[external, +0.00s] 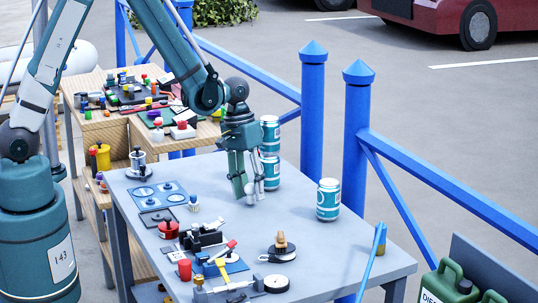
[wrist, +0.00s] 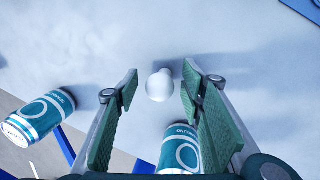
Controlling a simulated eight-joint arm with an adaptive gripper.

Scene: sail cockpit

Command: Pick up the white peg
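The white peg (wrist: 160,86) shows in the wrist view as a rounded white shape, seen from above against the pale grey tabletop, casting a shadow to the right. My gripper (wrist: 160,92) is open, with one green-padded finger on each side of the peg. The peg lies between the fingertips in the picture, with a visible gap on both sides. In the external view my gripper (external: 248,193) points down low over the grey table.
Teal-and-white cans (external: 270,134) stand just behind my gripper, and another can (external: 328,199) stands to its right. One can (wrist: 181,150) shows near the right finger in the wrist view. Winches and small fittings (external: 205,240) crowd the table's front left. Blue railing posts (external: 313,110) stand behind the table.

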